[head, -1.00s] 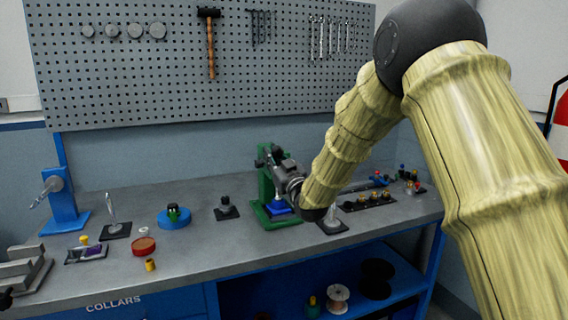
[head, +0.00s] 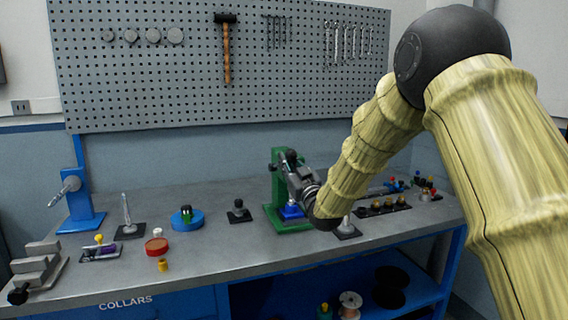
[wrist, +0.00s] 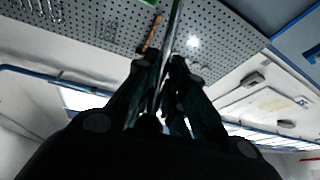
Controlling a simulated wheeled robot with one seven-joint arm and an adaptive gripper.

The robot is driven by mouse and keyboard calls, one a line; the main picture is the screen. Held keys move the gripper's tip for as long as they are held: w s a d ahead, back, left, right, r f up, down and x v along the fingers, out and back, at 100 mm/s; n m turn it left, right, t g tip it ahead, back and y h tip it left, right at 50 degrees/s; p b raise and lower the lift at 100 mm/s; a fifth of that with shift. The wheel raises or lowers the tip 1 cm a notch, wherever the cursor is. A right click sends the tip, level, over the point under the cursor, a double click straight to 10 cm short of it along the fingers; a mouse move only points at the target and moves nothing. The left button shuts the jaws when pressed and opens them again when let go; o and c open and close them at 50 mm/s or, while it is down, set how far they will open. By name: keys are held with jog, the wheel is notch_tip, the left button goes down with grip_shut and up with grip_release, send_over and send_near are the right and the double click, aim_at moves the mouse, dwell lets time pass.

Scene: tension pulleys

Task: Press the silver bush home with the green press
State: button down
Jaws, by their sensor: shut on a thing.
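The green press (head: 279,180) stands on the bench right of centre, with its green base plate under it. A blue block (head: 291,212) sits on the base, below my gripper. A small pale, silvery part shows at the top of the block; it is too small and too covered to tell whether it is the silver bush or how deep it sits. My gripper (head: 292,166) is at the upper front of the press, partly hiding it. In the wrist view my gripper (wrist: 163,75) is shut on a thin metal rod (wrist: 171,35), which looks like the press lever.
A black-based stand (head: 346,228) is close under my wrist on the right. A black holder (head: 239,212) and a blue round fixture (head: 187,218) stand to the left. A row of knobs (head: 383,207) lies at the right. Bare bench lies in front of the press.

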jog(key=shift+s+a+f, duration=0.15)
jog(key=shift+a+f, duration=0.1)
jog(key=shift+f, duration=0.25)
jog(key=c, duration=1.5)
grip_release()
jog(key=shift+r, duration=0.25)
jog(key=v, duration=1.2)
jog(key=shift+d+r, duration=0.1)
